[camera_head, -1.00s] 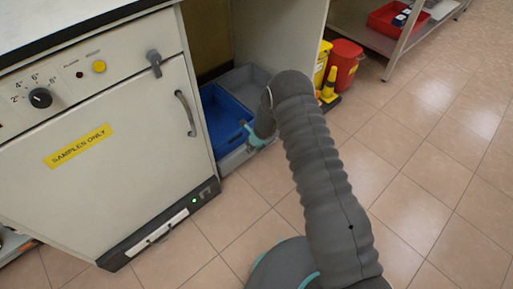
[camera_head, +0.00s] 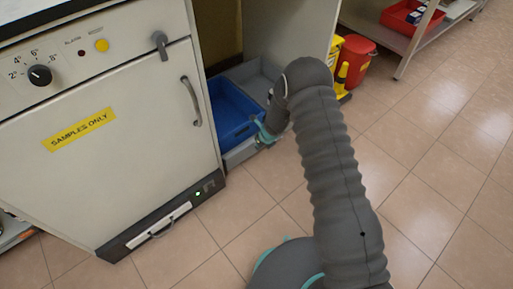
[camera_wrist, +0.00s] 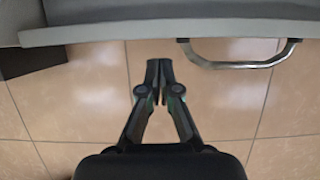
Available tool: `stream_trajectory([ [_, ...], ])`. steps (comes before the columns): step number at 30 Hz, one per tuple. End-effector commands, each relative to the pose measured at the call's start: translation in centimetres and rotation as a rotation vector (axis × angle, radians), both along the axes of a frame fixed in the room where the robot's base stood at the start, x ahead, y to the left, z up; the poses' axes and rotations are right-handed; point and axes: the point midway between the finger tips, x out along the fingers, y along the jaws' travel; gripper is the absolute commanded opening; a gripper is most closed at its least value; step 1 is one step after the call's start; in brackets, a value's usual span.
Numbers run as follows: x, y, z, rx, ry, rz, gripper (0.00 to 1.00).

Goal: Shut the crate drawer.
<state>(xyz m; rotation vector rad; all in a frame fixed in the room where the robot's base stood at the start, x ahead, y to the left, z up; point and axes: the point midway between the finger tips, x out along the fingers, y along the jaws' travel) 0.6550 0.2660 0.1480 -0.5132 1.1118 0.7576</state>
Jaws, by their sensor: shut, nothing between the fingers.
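The crate drawer is a grey tray low in the open bay beside the white cabinet, its front (camera_head: 240,152) standing out past the cabinet's side. A blue crate (camera_head: 232,112) sits in it. My gripper (camera_head: 263,134) is at the drawer's front, partly hidden by my own arm in the head view. In the wrist view, the drawer's grey front edge (camera_wrist: 150,30) runs across the top with a metal bar handle (camera_wrist: 235,62) at the right. My gripper (camera_wrist: 160,68) is shut and empty, its tips left of the handle. I cannot tell if they touch the front.
The white cabinet (camera_head: 120,130) with a "samples only" label stands to the left. A red bin (camera_head: 356,64) and yellow items (camera_head: 343,72) stand to the right of the bay. A shelf with a red tray (camera_head: 410,16) is farther back. The tiled floor at right is clear.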

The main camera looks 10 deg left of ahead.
Motion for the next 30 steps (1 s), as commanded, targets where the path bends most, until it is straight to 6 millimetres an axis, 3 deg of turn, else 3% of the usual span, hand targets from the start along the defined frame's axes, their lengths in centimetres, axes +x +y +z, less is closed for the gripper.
stream_trajectory([
  [5,-1.0,-1.5,-0.7,-0.003,0.005,-0.001,0.00],
  [6,-1.0,-1.6,1.0,-0.001,0.002,-0.001,0.00],
  [18,-2.9,-3.5,7.4,-0.004,0.005,0.003,0.00],
  [24,-3.4,-4.0,8.9,-0.004,0.007,0.001,0.00],
  [30,-3.5,-4.1,9.1,-0.005,0.007,0.002,0.00],
])
